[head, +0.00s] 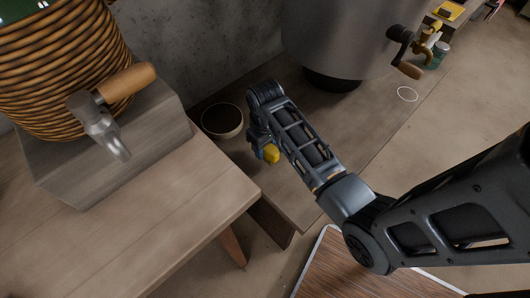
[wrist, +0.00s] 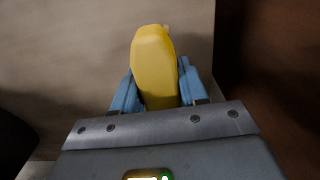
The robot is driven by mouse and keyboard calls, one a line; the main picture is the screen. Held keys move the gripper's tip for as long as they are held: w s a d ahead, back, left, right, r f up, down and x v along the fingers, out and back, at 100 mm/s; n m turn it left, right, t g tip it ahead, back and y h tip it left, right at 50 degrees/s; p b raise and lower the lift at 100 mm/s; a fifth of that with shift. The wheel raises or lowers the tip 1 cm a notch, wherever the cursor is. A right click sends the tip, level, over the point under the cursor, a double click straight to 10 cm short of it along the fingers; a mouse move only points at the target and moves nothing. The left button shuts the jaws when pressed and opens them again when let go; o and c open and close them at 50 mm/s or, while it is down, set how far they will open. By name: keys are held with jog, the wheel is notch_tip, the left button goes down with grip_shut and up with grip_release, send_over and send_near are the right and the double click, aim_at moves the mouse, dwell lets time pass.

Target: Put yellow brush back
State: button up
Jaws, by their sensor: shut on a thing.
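The yellow brush (wrist: 153,60) is between the two blue fingers of my gripper (wrist: 156,88) in the wrist view. My gripper is shut on it. In the head view only a small yellow part of the brush (head: 271,153) shows beside my gripper (head: 264,148), which is above the lower wooden bench. The rest of the brush is hidden by the gripper and arm.
A round dark holder with a pale rim (head: 222,121) is on the bench (head: 360,112), left of my gripper. A ribbed barrel (head: 65,75) with a tap stands on a block at left. A large metal vessel (head: 350,35) stands behind. A pale ring (head: 407,94) marks the bench at right.

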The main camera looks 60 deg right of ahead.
aim_at(265, 155)
jog(key=shift+f, duration=1.85)
jog(key=shift+f, duration=0.15)
jog(key=o, duration=1.1)
